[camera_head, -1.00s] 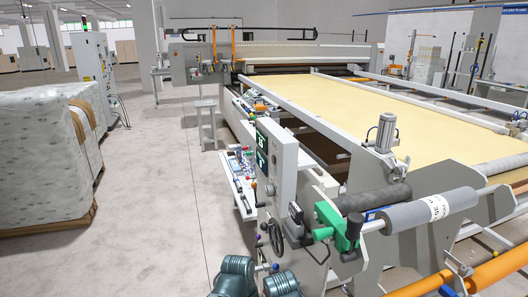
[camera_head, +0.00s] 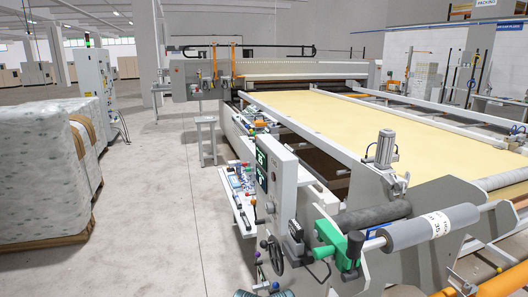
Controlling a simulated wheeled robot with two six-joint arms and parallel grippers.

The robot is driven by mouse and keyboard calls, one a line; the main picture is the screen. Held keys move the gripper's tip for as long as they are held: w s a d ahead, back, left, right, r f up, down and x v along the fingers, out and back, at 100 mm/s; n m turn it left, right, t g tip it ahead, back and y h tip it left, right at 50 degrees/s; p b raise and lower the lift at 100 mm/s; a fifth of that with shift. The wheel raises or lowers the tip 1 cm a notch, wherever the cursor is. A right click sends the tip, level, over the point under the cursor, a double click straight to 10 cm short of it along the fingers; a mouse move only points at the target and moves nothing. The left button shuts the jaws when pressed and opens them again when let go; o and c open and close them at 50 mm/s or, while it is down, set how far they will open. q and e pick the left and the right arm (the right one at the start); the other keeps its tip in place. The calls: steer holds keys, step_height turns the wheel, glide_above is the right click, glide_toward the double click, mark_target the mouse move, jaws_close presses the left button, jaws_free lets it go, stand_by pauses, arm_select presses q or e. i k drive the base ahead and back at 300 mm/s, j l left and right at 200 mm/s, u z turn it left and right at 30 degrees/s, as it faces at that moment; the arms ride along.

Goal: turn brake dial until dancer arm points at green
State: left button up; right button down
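A control panel (camera_head: 281,179) with two dark green displays stands at the near corner of the quilting machine. A dark handwheel (camera_head: 276,255) sits low below it. A green housing (camera_head: 331,241) with a black knob (camera_head: 355,243) sits at the end of a grey roller (camera_head: 405,233). I cannot tell which part is the brake dial. The dancer arm and its green mark cannot be made out at this size. Only a sliver of my own teal arm shows at the bottom edge. Neither gripper is in view.
A wrapped pallet load (camera_head: 42,165) stands at the left. Clear grey floor (camera_head: 150,220) lies between it and the machine. A side shelf (camera_head: 242,207) with coloured controls sticks out left of the panel. An orange roller (camera_head: 500,280) is at the lower right.

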mark_target(270, 206)
steer(key=z, duration=0.25)
steer(key=i+j, duration=0.15)
steer(key=j, duration=0.25)
steer(key=i+j+u, duration=0.1)
steer(key=j, duration=0.25)
steer(key=i+j+u, duration=0.1)
steer(key=j, duration=0.3)
steer(key=i, duration=0.15)
